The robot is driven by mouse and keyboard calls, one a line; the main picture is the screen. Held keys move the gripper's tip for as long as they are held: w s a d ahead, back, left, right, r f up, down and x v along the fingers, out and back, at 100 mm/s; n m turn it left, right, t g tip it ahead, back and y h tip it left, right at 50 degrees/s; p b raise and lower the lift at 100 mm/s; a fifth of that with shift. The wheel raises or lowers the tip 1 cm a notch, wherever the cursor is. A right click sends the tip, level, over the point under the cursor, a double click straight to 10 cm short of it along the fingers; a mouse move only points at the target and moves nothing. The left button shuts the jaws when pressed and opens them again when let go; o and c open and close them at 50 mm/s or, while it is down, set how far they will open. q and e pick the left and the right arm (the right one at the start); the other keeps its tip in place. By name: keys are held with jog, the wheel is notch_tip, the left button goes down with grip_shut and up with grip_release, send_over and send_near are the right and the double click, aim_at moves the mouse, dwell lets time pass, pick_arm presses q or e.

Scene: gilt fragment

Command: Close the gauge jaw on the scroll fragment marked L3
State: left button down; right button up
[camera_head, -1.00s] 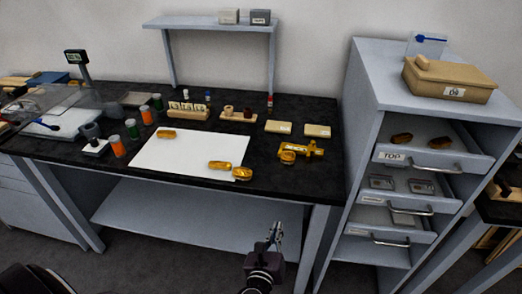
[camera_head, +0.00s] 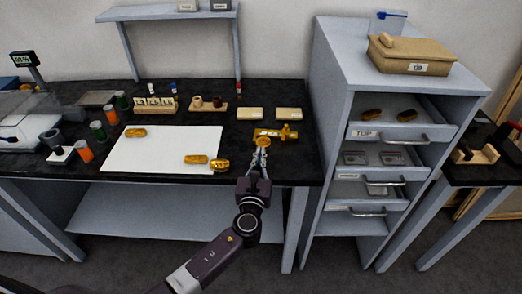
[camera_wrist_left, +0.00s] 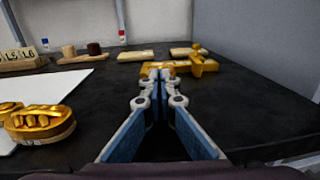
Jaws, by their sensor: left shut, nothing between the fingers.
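The gold gauge (camera_head: 285,133) lies on the black bench right of the white sheet; it also shows in the wrist view (camera_wrist_left: 199,66). A rounded gold piece (camera_head: 263,141) is at its near left end; I cannot tell whether it is a fragment or part of the gauge. No L3 mark is readable. My left gripper (camera_head: 262,149) is shut and empty, its tips just in front of the gauge, partly hiding it in the wrist view (camera_wrist_left: 160,74).
The white sheet (camera_head: 150,155) lies left of my gripper. Two pale blocks (camera_head: 249,114) (camera_head: 289,114) sit behind the gauge. A labelled rack (camera_head: 153,105) and colored jars stand further left. The grey drawer cabinet (camera_head: 322,130) rises close on the right, drawers partly open.

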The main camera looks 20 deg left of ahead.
aim_at(262, 144)
pick_arm(q)
jog(key=shift+w+a, duration=0.15)
jog(key=shift+w, duration=0.65)
jog(key=shift+w+a+b, duration=0.15)
jog(key=shift+w+b, duration=0.15)
jog(key=shift+w, duration=0.5)
jog(key=shift+r, duration=0.1)
